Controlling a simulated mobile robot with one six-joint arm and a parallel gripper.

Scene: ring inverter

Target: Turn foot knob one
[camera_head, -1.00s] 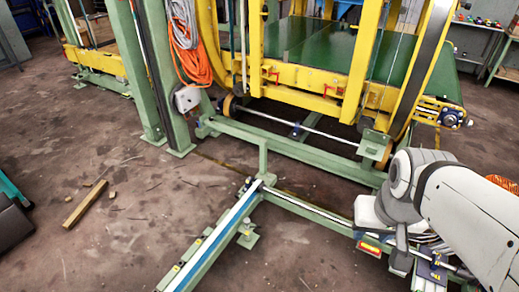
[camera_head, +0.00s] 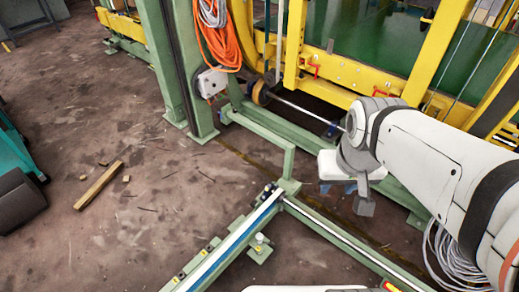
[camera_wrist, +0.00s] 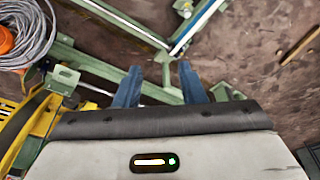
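A small foot with a pale knob on top (camera_head: 259,239) stands on a green plate beside the green rail, low in the middle of the head view. I take it for a foot knob, but no label shows which one. A similar foot shows at the top of the wrist view (camera_wrist: 184,8). My gripper (camera_wrist: 160,78) has two blue fingers apart with nothing between them. In the head view my gripper (camera_head: 350,187) hangs above the frame, right of the foot and apart from it; its fingers are mostly hidden there.
The green rail (camera_head: 225,248) runs toward the front and meets a cross rail at a corner post. Coiled grey cable (camera_head: 446,250) lies at right. A yellow frame (camera_head: 330,75) and orange cable (camera_head: 222,42) stand behind. A wooden block (camera_head: 98,185) lies on open floor at left.

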